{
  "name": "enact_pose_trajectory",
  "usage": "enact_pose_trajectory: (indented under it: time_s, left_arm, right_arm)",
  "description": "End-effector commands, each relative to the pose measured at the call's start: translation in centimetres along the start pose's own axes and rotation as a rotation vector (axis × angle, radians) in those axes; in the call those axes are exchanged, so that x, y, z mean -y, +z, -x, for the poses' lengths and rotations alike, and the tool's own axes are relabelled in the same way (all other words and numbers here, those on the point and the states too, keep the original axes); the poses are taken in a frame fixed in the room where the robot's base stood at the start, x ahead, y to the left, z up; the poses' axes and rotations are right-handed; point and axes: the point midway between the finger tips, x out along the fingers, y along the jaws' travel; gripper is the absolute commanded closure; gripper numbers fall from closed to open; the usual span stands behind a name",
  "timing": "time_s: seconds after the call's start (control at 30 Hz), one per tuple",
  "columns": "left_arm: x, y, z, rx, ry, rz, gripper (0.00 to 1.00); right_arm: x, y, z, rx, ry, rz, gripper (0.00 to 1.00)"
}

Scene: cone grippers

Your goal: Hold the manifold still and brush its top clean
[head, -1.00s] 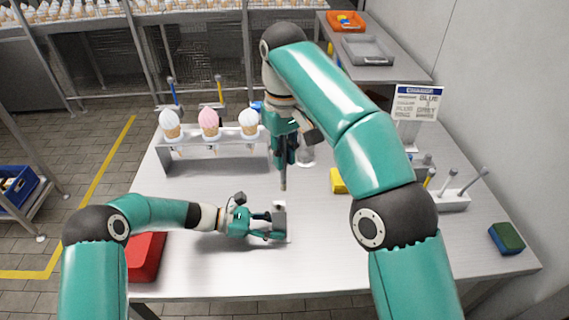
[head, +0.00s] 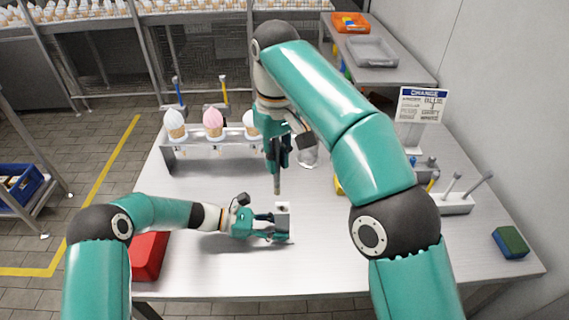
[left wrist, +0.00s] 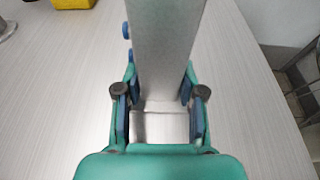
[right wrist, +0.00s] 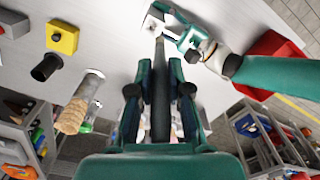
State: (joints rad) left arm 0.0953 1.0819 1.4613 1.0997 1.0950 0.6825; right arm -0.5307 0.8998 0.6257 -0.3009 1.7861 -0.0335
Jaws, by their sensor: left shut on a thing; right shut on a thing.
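The manifold, a small grey metal block (head: 283,221), stands on the table in the head view. My left gripper (head: 271,227) is shut on its sides. In the left wrist view the manifold (left wrist: 166,45) rises between the fingers. My right gripper (head: 277,158) is shut on a slim grey-brown brush (head: 277,182), which points down. The brush tip appears just above and slightly left of the manifold; contact is not visible. In the right wrist view the brush (right wrist: 160,85) runs between the fingers towards the manifold (right wrist: 152,24).
A rack of ice-cream cones (head: 213,140) stands at the back left. A red block (head: 150,256) lies front left, a green-blue block (head: 511,242) at the right. A holder (head: 456,203) with upright tools and a sign (head: 422,104) stand right. A yellow block (right wrist: 62,38) shows in the right wrist view.

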Motion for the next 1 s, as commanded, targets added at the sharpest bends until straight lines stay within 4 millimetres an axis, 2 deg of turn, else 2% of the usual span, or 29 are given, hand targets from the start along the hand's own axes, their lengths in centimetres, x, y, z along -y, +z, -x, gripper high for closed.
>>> enact_pose_trajectory:
  time_s: [0.47,1.0]
  left_arm:
    - [0.0,0.0,0.0,0.0,0.0,0.0,0.94]
    - [0.0,0.0,0.0,0.0,0.0,0.0,0.94]
  right_arm:
    - [-0.1,0.0,-0.6,0.001,0.001,-0.001,1.0]
    - [-0.1,0.0,-4.4,0.0,0.001,-0.002,1.0]
